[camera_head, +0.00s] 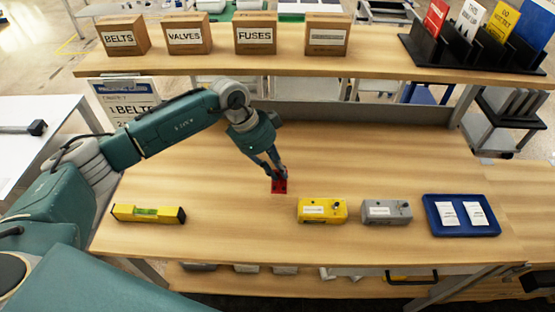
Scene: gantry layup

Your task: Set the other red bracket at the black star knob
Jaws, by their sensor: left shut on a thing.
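A small red bracket (279,187) is at the middle of the wooden table, at the tips of my left gripper (280,175). The left gripper points down and is shut on the bracket. The fingers hide part of it, and I cannot tell whether it touches the table. No second red bracket shows. I cannot make out a black star knob for certain; small dark details show on top of the yellow box (316,217) and the grey box (381,218), both right of the bracket. My right gripper is not in view.
A yellow level (148,214) lies at the table's left. A blue tray (431,218) with white packets stands at the right. A shelf (230,64) above the back holds labelled boxes and a black rack (435,58). The table behind the yellow and grey boxes is clear.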

